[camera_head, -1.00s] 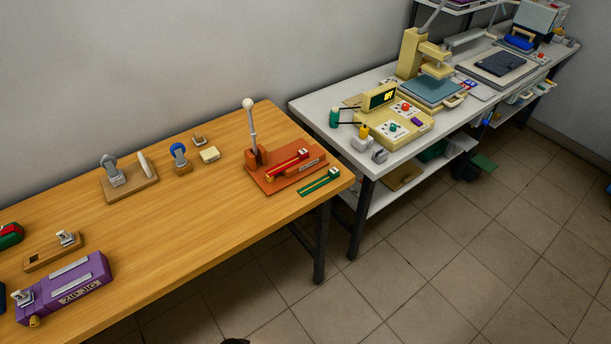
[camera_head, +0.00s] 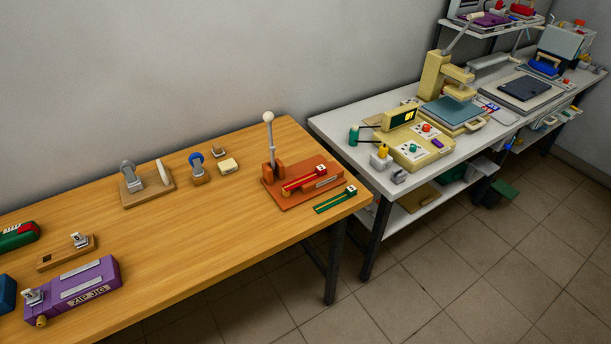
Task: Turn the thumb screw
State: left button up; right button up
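A purple block marked "ZIP JIG" (camera_head: 95,280) lies at the near left of the wooden table (camera_head: 190,245). A small brass-coloured knob (camera_head: 41,321) sticks out low at its left end. It looks like a thumb screw, but it is too small to be sure. A silver clamp-like part (camera_head: 33,297) sits on top at the same end. Neither of my grippers is in view.
An orange lever press (camera_head: 290,195), a green ruler-like strip (camera_head: 335,199), small wooden-based fixtures (camera_head: 148,190) and a green-and-red tool (camera_head: 18,236) stand on the table. A white bench (camera_head: 345,133) holds a cream heat press (camera_head: 436,78). Mid-table is clear.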

aim_at(41, 322)
jog(key=u, duration=1.9)
